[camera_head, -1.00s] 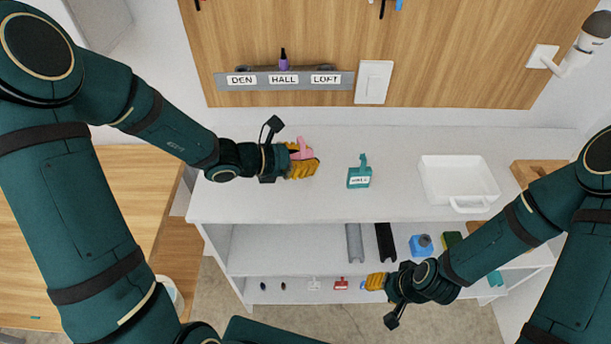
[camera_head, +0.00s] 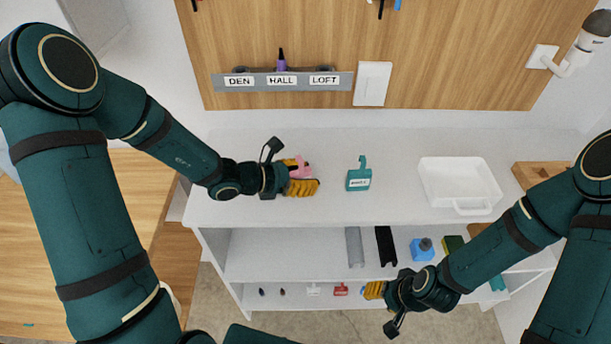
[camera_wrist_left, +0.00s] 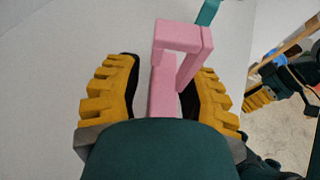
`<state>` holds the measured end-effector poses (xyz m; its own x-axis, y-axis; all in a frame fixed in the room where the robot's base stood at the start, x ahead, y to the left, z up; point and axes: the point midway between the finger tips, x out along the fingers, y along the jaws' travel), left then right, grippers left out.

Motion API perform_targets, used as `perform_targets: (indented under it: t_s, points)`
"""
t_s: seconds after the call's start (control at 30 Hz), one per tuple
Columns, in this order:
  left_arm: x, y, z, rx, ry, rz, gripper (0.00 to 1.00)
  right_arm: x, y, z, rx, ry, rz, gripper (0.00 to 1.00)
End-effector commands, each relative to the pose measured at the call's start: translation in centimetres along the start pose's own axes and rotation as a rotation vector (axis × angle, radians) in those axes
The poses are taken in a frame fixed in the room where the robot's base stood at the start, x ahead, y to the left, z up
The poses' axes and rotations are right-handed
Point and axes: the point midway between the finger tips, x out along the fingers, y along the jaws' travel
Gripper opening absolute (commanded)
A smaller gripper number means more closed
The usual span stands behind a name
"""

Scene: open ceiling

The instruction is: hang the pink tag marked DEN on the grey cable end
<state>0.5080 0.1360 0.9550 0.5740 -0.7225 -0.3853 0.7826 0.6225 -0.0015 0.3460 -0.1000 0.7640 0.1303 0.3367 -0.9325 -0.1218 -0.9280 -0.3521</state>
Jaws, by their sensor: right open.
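The pink tag (camera_head: 301,171) is between the yellow fingers of my left gripper (camera_head: 304,178), above the left of the white counter. In the left wrist view, the tag's squared hook (camera_wrist_left: 180,38) sticks out past the fingers; no lettering shows, and its lower part is hidden by the gripper. The grey rail (camera_head: 345,80) on the wooden board carries labels DEN, HALL and LOFT. A purple, black-tipped piece (camera_head: 282,62) stands at HALL. Small dark shapes sit behind DEN and LOFT; I cannot tell which is the grey cable end. My right gripper (camera_head: 373,290) is open, low before the shelves.
A teal tag (camera_head: 359,178) stands on the counter right of my left gripper. A white tray (camera_head: 458,208) is further right. A white switch plate (camera_head: 372,83) is beside the rail. Shelves below hold channels and small items.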

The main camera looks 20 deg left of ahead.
Motion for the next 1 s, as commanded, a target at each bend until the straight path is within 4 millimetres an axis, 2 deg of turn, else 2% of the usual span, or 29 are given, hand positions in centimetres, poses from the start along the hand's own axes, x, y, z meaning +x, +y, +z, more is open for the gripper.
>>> perform_targets:
  t_s: [0.37, 0.47, 0.8, 1.0]
  points:
    - [-0.4, 0.0, 0.5, 0.000, 0.000, 0.001, 0.38, -0.5, -0.2, -0.1, 0.001, 0.002, 0.000, 0.47]
    - [-2.0, 0.1, 0.5, 0.000, 0.000, 0.004, 0.38, -0.8, -0.3, -0.2, 0.001, 0.004, 0.000, 0.47]
    - [-9.0, 0.1, 0.5, 0.000, 0.001, 0.005, 0.38, -2.0, -0.8, -0.8, 0.005, 0.016, 0.002, 0.47]
    - [-11.5, 0.1, 0.4, 0.000, 0.000, 0.003, 0.38, -2.4, -0.9, -1.0, 0.007, 0.021, 0.002, 0.47]
